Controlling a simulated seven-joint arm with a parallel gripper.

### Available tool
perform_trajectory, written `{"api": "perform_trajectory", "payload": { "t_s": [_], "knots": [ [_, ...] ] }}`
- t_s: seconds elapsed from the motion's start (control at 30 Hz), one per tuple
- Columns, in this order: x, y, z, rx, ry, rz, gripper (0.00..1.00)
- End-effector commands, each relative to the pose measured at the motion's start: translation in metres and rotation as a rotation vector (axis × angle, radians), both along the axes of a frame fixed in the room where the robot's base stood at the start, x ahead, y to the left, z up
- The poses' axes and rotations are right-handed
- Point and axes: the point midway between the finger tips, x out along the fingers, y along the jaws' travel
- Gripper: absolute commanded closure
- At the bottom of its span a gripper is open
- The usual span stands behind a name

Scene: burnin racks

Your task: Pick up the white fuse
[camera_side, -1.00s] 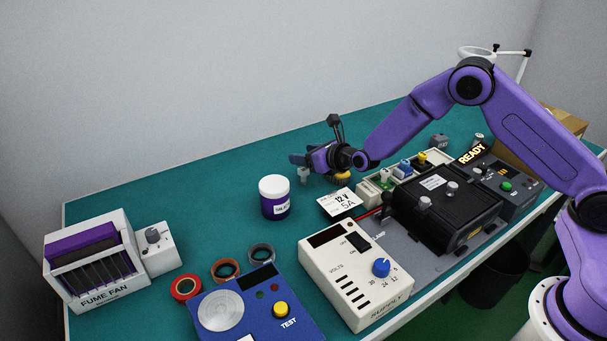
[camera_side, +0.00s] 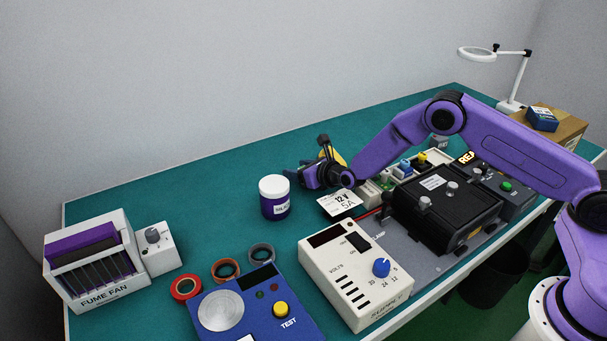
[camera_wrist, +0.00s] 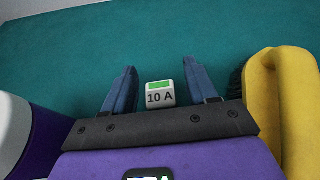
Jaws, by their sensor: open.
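A small white block labelled "10 A" with a green patch, the white fuse (camera_wrist: 160,94), stands on the teal bench in the wrist view. My gripper (camera_wrist: 159,74) is open, with one blue finger on each side of the fuse and gaps visible on both sides. In the side view my gripper (camera_side: 302,168) is low over the bench, behind the jar and card, and it hides the fuse there.
A purple jar with a white lid (camera_side: 274,198) is close on one side of my gripper, a yellow brush (camera_wrist: 284,105) on the other. A 12 V 5A card (camera_side: 341,203), a rack with coloured blocks (camera_side: 405,167) and a black fixture (camera_side: 446,208) lie nearby. The bench behind is clear.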

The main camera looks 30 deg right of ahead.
Motion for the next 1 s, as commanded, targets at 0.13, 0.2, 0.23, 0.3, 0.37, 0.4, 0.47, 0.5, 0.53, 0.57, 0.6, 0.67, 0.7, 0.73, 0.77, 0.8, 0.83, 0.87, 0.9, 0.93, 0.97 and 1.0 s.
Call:
{"api": "perform_trajectory", "payload": {
  "t_s": [0.13,0.2,0.23,0.3,0.37,0.4,0.47,0.5,0.53,0.57,0.6,0.67,0.7,0.73,0.77,0.8,0.83,0.87,0.9,0.93,0.97,1.0],
  "knots": [
    [0.000,0.000,0.000,0.000,0.001,0.000,0.46],
    [0.000,0.000,0.000,0.000,0.001,0.000,0.69],
    [0.000,0.000,0.000,0.000,0.001,0.000,0.78],
    [0.000,0.000,0.000,0.000,0.001,0.000,0.98],
    [0.000,0.000,0.000,0.000,0.000,0.000,0.98],
    [0.000,0.000,0.000,0.000,0.000,0.000,0.98],
    [0.000,0.000,0.000,0.000,0.001,0.000,0.98],
    [0.000,0.000,0.000,0.000,0.001,0.000,0.98],
    [0.000,0.000,0.000,0.000,0.001,0.000,0.98],
    [0.000,0.000,0.000,0.000,0.001,0.000,0.98],
    [0.000,0.000,0.001,0.000,0.001,0.000,0.98],
    [0.000,0.000,0.002,0.000,0.000,0.000,0.98],
    [0.000,0.000,0.003,0.000,0.000,0.000,0.98],
    [0.000,0.000,0.005,0.000,0.000,-0.001,0.98],
    [0.000,0.000,0.007,0.000,0.000,-0.001,0.98],
    [0.000,0.000,0.010,0.000,-0.001,-0.001,0.98],
    [0.000,0.000,0.013,0.001,-0.002,-0.001,0.98],
    [0.001,0.000,0.017,0.001,-0.002,-0.001,0.98],
    [0.001,0.000,0.022,0.001,-0.002,-0.001,0.98],
    [0.000,0.000,0.026,0.001,-0.002,-0.001,0.98],
    [0.000,-0.001,0.032,0.002,-0.002,-0.002,0.98],
    [-0.003,-0.001,0.037,0.002,-0.001,-0.002,0.98]
  ]
}}
